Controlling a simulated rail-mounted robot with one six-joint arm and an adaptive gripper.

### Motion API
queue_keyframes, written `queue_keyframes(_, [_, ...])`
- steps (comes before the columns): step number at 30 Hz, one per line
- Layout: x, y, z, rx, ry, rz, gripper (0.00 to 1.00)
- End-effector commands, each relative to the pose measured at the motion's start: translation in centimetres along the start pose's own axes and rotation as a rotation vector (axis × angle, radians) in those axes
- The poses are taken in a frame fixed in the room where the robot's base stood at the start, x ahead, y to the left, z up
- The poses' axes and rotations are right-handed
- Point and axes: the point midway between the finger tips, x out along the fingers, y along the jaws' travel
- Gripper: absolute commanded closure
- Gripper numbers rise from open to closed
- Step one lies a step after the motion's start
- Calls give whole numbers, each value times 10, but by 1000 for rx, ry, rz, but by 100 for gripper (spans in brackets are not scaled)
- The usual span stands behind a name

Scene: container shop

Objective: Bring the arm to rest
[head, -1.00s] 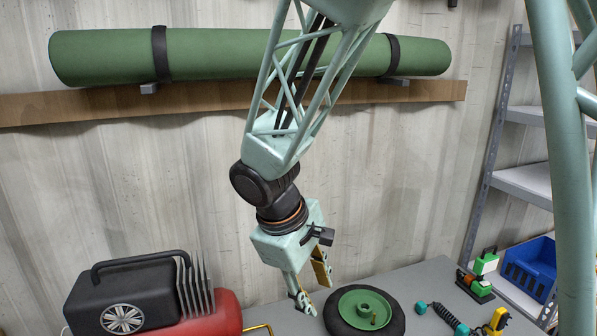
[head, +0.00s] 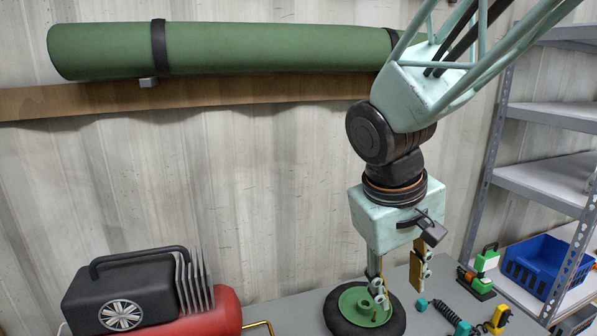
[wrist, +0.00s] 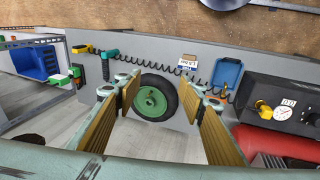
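My gripper (head: 398,278) hangs from the arm above the workbench, fingers pointing down. It is open, with a clear gap between its two fingers and nothing held. In the head view it is above the black wheel with a green hub (head: 366,311), its left finger overlapping the wheel in the picture. In the wrist view my gripper (wrist: 160,105) shows both padded fingers apart, with the wheel (wrist: 152,97) seen beyond them in the gap. The wheel lies flat on the grey bench (head: 291,307).
A black and red compressor (head: 150,295) stands left on the bench. Shelving (head: 540,115) holds a blue bin (head: 541,262). A rolled green mat (head: 260,48) rests on a wall ledge.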

Motion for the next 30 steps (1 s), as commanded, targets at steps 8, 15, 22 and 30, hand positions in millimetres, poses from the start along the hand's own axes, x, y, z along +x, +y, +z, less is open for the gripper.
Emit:
queue_keyframes(8, [-17,6,36,67,24,-30,63])
queue_keyframes(15, [-30,8,68,122,45,-58,63])
queue_keyframes(22, [-40,6,97,171,68,-85,63])
queue_keyframes(30, [-50,0,130,227,100,-119,63])
